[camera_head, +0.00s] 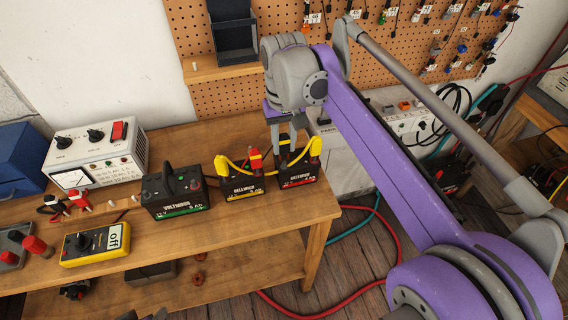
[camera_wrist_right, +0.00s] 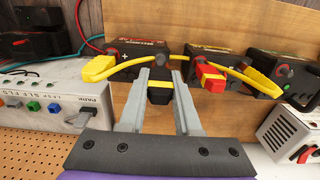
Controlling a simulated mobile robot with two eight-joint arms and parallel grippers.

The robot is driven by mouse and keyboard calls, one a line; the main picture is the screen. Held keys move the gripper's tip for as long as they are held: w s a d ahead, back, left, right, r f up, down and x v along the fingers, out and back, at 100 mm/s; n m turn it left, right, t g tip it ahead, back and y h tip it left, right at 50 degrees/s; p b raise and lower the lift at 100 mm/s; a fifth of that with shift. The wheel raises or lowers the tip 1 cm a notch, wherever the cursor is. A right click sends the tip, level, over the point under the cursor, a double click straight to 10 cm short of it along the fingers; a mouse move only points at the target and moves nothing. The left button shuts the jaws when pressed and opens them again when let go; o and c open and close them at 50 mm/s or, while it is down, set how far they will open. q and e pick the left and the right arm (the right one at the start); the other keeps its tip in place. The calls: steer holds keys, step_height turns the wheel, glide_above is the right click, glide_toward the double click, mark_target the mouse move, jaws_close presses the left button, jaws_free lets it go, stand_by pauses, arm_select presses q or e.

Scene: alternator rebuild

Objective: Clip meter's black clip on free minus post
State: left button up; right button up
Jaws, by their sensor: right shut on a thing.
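My right gripper (camera_head: 284,147) is shut on a black clip with a yellow band (camera_wrist_right: 160,92), seen between the fingers (camera_wrist_right: 166,85) in the right wrist view. It is at the red-striped battery (camera_head: 298,172); I cannot tell whether the clip touches a post. A yellow clip (camera_head: 315,147) sits on that battery's other end. The yellow-striped battery (camera_head: 243,183) carries a red clip (camera_head: 255,160) and another yellow clip (camera_head: 222,165). The yellow meter (camera_head: 95,243), marked "off", lies at the table's front left. My left gripper is not in view.
A green-striped battery (camera_head: 178,193) stands left of the other two. A white supply box (camera_head: 97,156), with black (camera_head: 51,205) and red clips (camera_head: 79,200) near it, is further left. A grey-white tester (camera_head: 402,122) stands beyond the table's right end.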

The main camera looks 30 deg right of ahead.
steer(key=shift+f, duration=0.1)
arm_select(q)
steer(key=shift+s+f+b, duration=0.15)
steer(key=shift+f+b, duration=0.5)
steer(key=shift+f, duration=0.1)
arm_select(e)
steer(key=shift+f, duration=1.15)
steer(key=o, duration=1)
step_height(320, 180, up, 9)
steer(key=p, duration=0.6)
steer(key=shift+f, duration=0.1)
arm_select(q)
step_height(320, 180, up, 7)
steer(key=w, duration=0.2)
arm_select(e)
steer(key=shift+w+f, duration=0.1)
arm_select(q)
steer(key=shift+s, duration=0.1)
